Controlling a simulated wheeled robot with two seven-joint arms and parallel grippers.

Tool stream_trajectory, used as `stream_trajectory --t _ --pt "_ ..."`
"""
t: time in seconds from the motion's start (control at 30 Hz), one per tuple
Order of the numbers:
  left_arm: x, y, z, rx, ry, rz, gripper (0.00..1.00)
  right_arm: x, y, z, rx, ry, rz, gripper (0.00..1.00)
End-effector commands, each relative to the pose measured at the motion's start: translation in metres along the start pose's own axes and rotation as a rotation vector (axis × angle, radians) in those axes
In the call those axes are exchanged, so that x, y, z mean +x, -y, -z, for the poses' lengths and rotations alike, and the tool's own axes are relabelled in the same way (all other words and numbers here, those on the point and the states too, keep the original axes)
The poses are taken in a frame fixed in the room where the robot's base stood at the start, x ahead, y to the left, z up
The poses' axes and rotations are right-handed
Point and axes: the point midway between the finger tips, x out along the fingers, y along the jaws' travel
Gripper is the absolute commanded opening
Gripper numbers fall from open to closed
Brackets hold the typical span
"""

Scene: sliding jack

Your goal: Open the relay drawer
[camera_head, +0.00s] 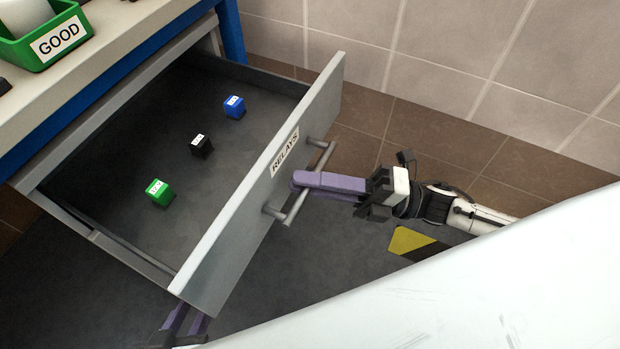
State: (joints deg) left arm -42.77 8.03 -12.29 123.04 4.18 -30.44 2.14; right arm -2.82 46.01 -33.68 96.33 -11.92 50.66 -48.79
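The relay drawer (222,262) is pulled well out from under the workbench, and its front carries a "RELAYS" label (285,153). A green relay (159,193), a black relay (202,146) and a blue relay (234,106) stand apart on its dark floor. My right gripper (305,182) has its purple fingers at the middle of the grey bar handle (298,204). The fingers look close together around the bar, which they partly cover. My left gripper (182,322) shows only partly at the bottom edge, below the drawer's near corner; its opening is unclear.
A green bin (48,54) labelled "GOOD" sits on the workbench top (100,38) at the upper left. A tiled wall (450,50) stands behind. The brown floor (440,135) right of the drawer is clear. A large white surface fills the lower right.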

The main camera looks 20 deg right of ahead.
Motion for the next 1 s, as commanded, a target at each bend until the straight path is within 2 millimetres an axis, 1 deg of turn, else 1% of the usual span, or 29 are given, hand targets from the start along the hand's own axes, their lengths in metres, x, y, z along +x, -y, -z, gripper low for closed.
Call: stream_trajectory --t 0.03,0.1,0.37,0.47,0.57,0.8,0.9,1.0 --pt "0.000 0.000 0.001 0.000 -0.001 0.000 0.31 0.000 0.000 0.000 -0.001 0.000 0.000 0.22" --pt "-0.001 0.000 0.002 0.000 -0.003 -0.001 0.31 0.000 0.000 0.000 -0.001 0.001 0.000 0.31" --pt "-0.001 -0.001 0.003 0.000 -0.006 -0.001 0.31 0.000 0.000 0.000 0.000 0.001 0.000 0.31" --pt "-0.001 -0.001 0.003 0.000 -0.005 -0.001 0.31 -0.005 0.001 -0.001 0.000 0.002 0.002 0.31" --pt "-0.001 -0.001 0.003 0.000 -0.005 -0.001 0.31 -0.019 0.002 -0.001 0.001 0.003 0.005 0.31" --pt "-0.001 -0.001 0.002 0.000 -0.003 -0.001 0.31 -0.067 0.002 0.000 0.003 0.003 0.005 0.31" --pt "-0.001 0.000 0.001 0.000 0.000 -0.001 0.31 -0.084 0.001 0.000 0.001 0.002 0.005 0.31" --pt "0.000 0.000 -0.001 0.000 0.002 0.000 0.31 -0.095 0.001 0.000 -0.001 0.001 0.002 0.31"
